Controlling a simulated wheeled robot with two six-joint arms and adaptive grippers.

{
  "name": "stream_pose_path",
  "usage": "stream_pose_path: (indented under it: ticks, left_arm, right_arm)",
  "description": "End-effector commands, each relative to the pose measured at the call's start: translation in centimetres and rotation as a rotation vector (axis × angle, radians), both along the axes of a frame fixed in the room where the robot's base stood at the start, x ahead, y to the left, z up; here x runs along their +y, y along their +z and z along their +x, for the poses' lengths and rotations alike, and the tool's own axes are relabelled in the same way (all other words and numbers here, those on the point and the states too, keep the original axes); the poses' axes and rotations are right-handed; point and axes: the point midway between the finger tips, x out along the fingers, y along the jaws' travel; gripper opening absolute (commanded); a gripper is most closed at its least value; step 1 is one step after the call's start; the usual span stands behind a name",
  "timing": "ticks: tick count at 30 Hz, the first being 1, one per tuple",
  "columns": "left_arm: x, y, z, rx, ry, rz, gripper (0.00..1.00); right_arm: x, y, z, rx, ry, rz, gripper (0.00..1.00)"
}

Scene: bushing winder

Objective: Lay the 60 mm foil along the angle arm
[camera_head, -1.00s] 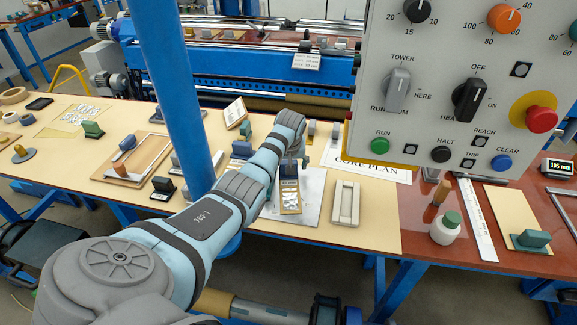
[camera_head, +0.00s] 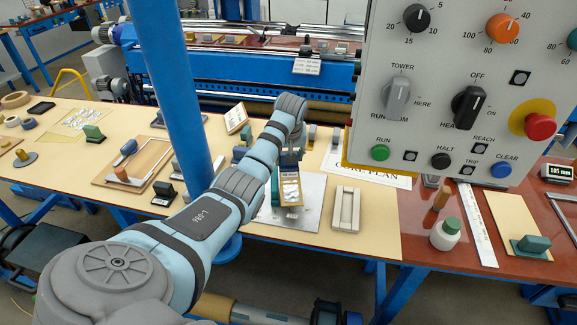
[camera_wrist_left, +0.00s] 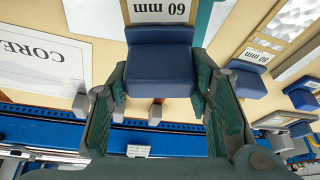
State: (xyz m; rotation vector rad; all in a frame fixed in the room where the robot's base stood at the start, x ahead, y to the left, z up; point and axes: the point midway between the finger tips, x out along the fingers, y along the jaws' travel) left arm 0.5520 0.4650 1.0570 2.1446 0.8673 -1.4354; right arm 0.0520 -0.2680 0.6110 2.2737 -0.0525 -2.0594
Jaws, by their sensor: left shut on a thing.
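The 60 mm foil (camera_head: 290,190) shows in the head view as a small tan board with silvery foil, at the table's middle, below my left wrist. Its blue handle block (camera_wrist_left: 160,62) is between the green fingers of my left gripper (camera_wrist_left: 160,82), with the 60 mm label (camera_wrist_left: 158,10) beyond it. The gripper is shut on this block. The board appears raised slightly over a grey sheet (camera_head: 313,212); the exact gap is unclear. My left forearm hides part of the table. I cannot pick out the angle arm with certainty. My right gripper is not in view.
A pale rectangular frame (camera_head: 345,210) lies to the right of the foil. A paper marked CORE PLAN (camera_head: 372,172) lies behind it. A control panel (camera_head: 450,80) hangs at right. A blue post (camera_head: 180,90) stands at left. The blue winder (camera_head: 260,75) runs behind the table.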

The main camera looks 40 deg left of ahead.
Motion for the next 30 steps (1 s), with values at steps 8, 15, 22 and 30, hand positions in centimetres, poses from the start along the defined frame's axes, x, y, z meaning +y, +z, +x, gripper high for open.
stream_pose_path:
  ticks: [8, 15, 22, 30]
  left_arm:
    - [0.0, 9.6, 0.2, -0.007, 0.000, 0.000, 0.14]
    - [0.0, 12.6, -0.5, 0.002, 0.000, 0.001, 0.14]
    - [0.0, 5.9, -2.4, 0.004, -0.012, 0.002, 0.14]
    - [0.1, 3.3, -0.1, -0.006, -0.010, 0.000, 0.14]
  right_arm:
    - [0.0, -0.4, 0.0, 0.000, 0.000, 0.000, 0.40]
    - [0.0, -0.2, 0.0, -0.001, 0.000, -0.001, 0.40]
    - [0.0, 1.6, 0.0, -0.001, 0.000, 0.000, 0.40]
    - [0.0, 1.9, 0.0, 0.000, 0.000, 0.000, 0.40]
